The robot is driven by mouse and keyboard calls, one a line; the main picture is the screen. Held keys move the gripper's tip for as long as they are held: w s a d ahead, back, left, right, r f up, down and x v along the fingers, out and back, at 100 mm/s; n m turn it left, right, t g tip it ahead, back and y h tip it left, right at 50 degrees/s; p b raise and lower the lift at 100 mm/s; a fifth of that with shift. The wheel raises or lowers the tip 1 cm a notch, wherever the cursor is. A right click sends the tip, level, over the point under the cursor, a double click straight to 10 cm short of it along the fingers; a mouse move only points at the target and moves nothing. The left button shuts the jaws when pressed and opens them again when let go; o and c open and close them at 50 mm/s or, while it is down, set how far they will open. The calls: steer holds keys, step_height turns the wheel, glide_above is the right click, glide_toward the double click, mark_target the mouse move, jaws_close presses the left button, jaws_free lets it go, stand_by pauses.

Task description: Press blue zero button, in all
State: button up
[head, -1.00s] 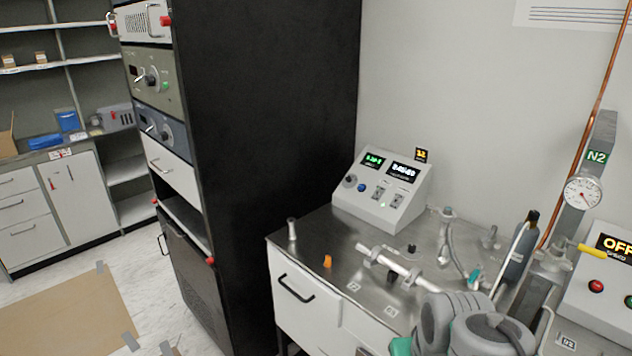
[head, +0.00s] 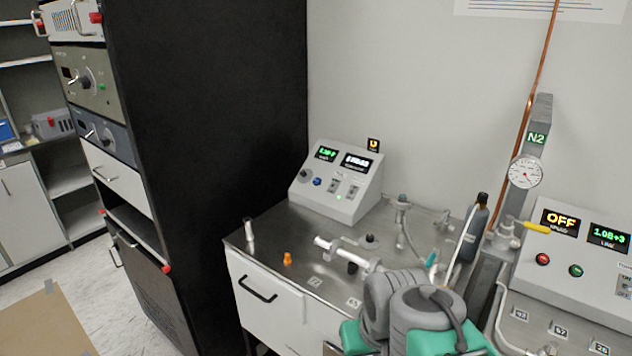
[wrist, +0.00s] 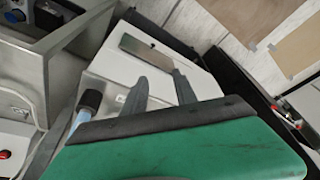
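The blue button (head: 317,182) is a small round spot on the sloped face of a white control box (head: 338,204). It sits beside a dark knob (head: 304,174) and below a green-lit display. The box stands at the back of a steel-topped bench. My gripper (wrist: 160,78) shows in the wrist view with its two grey fingers apart and nothing seen between them. In the head view my grey and green arm is at the bottom, in front of the bench and well apart from the button; the fingers are not clearly visible there. The button is not identifiable in the wrist view.
A tall black rack (head: 200,150) stands left of the bench. On the bench top are an orange piece (head: 287,258), a metal pipe assembly (head: 345,252) and a dark bottle (head: 474,232). A second panel reading OFF (head: 560,250) is at the right. Floor is open at lower left.

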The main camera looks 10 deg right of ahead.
jaws_close()
stand_by(1.5)
